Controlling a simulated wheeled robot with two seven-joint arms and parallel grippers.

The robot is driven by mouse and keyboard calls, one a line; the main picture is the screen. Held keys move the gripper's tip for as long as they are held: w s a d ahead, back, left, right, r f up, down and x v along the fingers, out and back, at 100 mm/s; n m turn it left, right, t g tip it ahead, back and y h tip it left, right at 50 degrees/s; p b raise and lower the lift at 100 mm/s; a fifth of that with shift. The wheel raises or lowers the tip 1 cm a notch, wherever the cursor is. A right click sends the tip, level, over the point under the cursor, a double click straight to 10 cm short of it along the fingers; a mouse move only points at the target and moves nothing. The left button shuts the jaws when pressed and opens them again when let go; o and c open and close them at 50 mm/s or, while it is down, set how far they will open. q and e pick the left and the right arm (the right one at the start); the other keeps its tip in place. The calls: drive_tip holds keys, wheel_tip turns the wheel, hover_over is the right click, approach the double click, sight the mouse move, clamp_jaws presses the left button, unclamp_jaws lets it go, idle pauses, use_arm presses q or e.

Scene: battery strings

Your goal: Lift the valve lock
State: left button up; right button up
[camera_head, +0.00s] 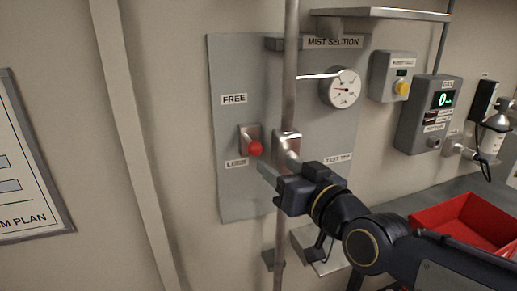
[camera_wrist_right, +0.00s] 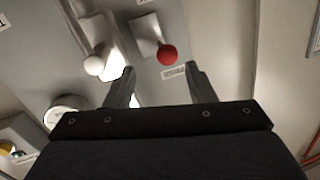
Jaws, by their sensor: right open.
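The valve lock is a red round knob (camera_head: 255,149) on a small metal plate fixed to the grey wall panel. It sits low, just above the LOCK label (camera_head: 236,163) and well below the FREE label (camera_head: 234,99). My right gripper (camera_head: 274,171) is just below and right of the knob, its fingers pointing at the panel. In the right wrist view the red knob (camera_wrist_right: 167,55) lies ahead of the two parted fingertips (camera_wrist_right: 160,75), with nothing between them. I see no contact with the knob. My left gripper is not in view.
A vertical pipe (camera_head: 291,60) with a metal fitting (camera_head: 287,142) runs close right of the knob. A gauge (camera_head: 341,88) and a shelf (camera_head: 385,13) are at the upper right. A red bin (camera_head: 468,216) stands at the lower right. Left of the knob the panel is clear.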

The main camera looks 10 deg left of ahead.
sight(259, 151)
drive_tip(key=shift+w+a+r, duration=0.15)
drive_tip(key=shift+a+r, duration=0.05)
drive_tip(key=shift+a, duration=0.4)
drive_tip(key=shift+w+a+r+p, duration=0.25)
drive_tip(key=shift+a+r+p, duration=0.05)
drive_tip(key=shift+a, duration=0.15)
drive_tip(key=p+x, duration=0.2)
drive_tip(key=x, duration=0.4)
drive_tip(key=shift+w+a, duration=0.25)
drive_tip(key=shift+w, duration=0.1)
clamp_jaws()
